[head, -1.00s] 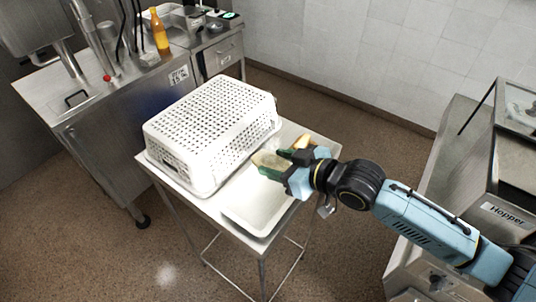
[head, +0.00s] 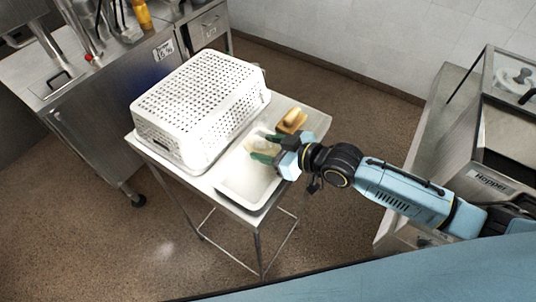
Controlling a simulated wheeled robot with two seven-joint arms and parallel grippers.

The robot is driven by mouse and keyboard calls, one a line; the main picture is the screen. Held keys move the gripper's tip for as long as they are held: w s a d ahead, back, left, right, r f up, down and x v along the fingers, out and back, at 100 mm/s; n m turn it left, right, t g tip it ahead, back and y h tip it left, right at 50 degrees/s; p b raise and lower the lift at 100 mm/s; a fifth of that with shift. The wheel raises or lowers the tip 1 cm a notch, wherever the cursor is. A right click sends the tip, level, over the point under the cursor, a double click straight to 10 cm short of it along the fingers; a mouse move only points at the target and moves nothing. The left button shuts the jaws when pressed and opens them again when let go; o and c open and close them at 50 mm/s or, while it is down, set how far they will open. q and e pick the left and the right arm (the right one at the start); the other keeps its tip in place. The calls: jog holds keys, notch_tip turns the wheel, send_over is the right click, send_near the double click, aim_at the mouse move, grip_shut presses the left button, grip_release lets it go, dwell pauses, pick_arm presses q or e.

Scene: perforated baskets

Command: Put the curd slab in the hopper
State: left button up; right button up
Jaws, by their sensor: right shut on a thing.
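The curd slab (head: 254,142), a pale cream piece, is between the green-tipped fingers of my right gripper (head: 262,149), over the white tray. The fingers hide part of it, and I cannot tell whether it touches the tray. My right gripper is shut on it. The hopper (head: 455,165) is a steel unit at the right with a "Hopper" label on its side; my right arm crosses in front of it. Its inside is not clearly visible. My left gripper is not in view.
A white shallow tray (head: 238,191) lies on a small steel table. An upturned white perforated basket (head: 205,95) stands left of it. A wooden-backed brush-like object (head: 292,121) lies at the tray's far end. A steel counter (head: 95,105) stands at the left.

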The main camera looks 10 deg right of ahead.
jog(key=shift+f, duration=1.65)
jog(key=shift+f, duration=0.1)
jog(key=shift+f, duration=0.15)
jog(key=o, duration=1.1)
